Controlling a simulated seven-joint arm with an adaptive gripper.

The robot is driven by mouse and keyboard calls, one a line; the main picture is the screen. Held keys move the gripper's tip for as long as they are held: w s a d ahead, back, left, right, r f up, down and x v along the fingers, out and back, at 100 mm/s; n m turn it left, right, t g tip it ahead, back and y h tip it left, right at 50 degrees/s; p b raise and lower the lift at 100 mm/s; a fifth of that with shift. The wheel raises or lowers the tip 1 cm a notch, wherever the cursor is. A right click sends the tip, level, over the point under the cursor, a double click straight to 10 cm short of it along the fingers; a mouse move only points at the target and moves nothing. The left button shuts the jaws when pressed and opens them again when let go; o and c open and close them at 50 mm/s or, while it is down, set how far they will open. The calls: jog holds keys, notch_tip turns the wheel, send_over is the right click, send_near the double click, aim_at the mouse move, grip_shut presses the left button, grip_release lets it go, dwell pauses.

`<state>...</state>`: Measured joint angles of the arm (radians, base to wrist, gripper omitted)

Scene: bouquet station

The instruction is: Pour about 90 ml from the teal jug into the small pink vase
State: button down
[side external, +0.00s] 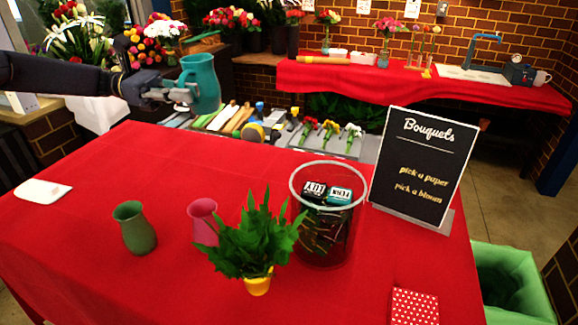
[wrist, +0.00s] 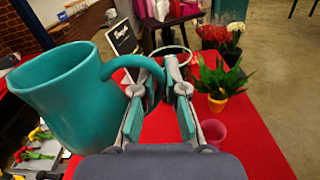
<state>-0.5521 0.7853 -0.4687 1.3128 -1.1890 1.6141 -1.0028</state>
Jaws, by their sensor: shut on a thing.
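The teal jug (side external: 203,82) is held up in the air beyond the back edge of the red table in the side view, roughly upright. My gripper (side external: 180,93) is shut on the jug's handle. In the wrist view the jug (wrist: 75,95) fills the left, and my gripper (wrist: 163,85) has its fingers at the handle. The jug's contents are hidden. The small pink vase (side external: 204,221) stands upright on the table, partly behind a potted plant; it also shows in the wrist view (wrist: 213,132). The jug is well away from and above the vase.
A green vase (side external: 134,226) stands left of the pink vase. A yellow-potted plant (side external: 258,280) stands in front of it, with a clear bin (side external: 322,240) of dark items to the right. A Bouquets sign (side external: 423,165) stands behind. The table's left middle is clear.

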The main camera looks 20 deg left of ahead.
jog(key=s+d+m+g, duration=0.1)
jog(key=s+d+g, duration=0.15)
jog(key=s, duration=1.15)
jog(key=s+d+m+g, duration=0.1)
jog(key=s+d, duration=0.2)
jog(key=s, duration=1.2)
jog(key=f, duration=2.2)
jog(key=shift+a, duration=0.2)
jog(key=shift+r, duration=0.1)
jog(key=w+r+n+h, duration=0.1)
jog(key=w+r+n, duration=0.6)
jog(key=r+n, duration=0.3)
jog(key=shift+w+d+r, duration=0.2)
jog(key=shift+w+r, duration=0.1)
jog(key=shift+r, duration=0.05)
jog(key=shift+w+n+t, duration=0.3)
jog(key=shift+n+t, duration=0.15)
jog(key=shift+n, duration=0.25)
jog(key=shift+w+r+n+t, duration=0.15)
jog(key=shift+w+r+n, duration=0.35)
jog(key=shift+n, duration=0.25)
jog(key=shift+w+r+n+t, duration=0.15)
jog(key=shift+w+r+n, duration=0.25)
jog(key=shift+r+n, duration=0.3)
